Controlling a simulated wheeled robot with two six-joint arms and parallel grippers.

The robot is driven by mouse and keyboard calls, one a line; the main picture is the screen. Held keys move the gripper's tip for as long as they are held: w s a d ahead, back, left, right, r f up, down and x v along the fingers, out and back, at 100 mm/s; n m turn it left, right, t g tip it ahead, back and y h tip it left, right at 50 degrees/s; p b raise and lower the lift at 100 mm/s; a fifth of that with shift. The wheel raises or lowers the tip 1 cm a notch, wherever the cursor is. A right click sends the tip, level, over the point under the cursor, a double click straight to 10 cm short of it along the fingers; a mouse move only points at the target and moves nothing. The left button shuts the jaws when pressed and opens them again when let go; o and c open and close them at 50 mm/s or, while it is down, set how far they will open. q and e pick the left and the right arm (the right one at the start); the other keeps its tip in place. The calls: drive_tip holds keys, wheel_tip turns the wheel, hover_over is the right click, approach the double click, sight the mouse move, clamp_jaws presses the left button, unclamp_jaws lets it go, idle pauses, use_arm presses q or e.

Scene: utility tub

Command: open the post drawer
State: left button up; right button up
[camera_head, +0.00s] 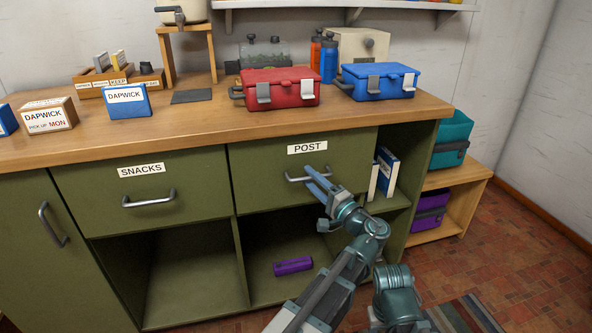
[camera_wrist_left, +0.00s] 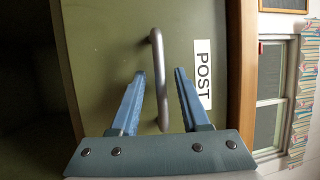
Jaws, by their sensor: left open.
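The post drawer (camera_head: 262,178) is the green front labelled POST, right of the snacks drawer, and looks flush with the cabinet. Its grey bar handle (camera_head: 293,180) sits below the label. My left gripper (camera_head: 317,176) is at the right part of this handle, fingers pointing at the drawer front. In the left wrist view, the handle (camera_wrist_left: 160,112) runs upright between the two blue open fingers, with a gap on each side. The POST label (camera_wrist_left: 203,75) is right of the fingers. I cannot tell how deep the fingers reach past the bar. My right gripper is not in view.
The snacks drawer (camera_head: 138,190) is to the left, with its own handle. A red toolbox (camera_head: 281,88) and a blue toolbox (camera_head: 377,80) stand on the countertop above.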

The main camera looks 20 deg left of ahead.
use_arm(q)
drive_tip(key=shift+w+a+r, duration=0.1)
drive_tip(key=shift+w+a, duration=0.15)
drive_tip(key=shift+a, duration=0.1)
clamp_jaws()
idle(1.2)
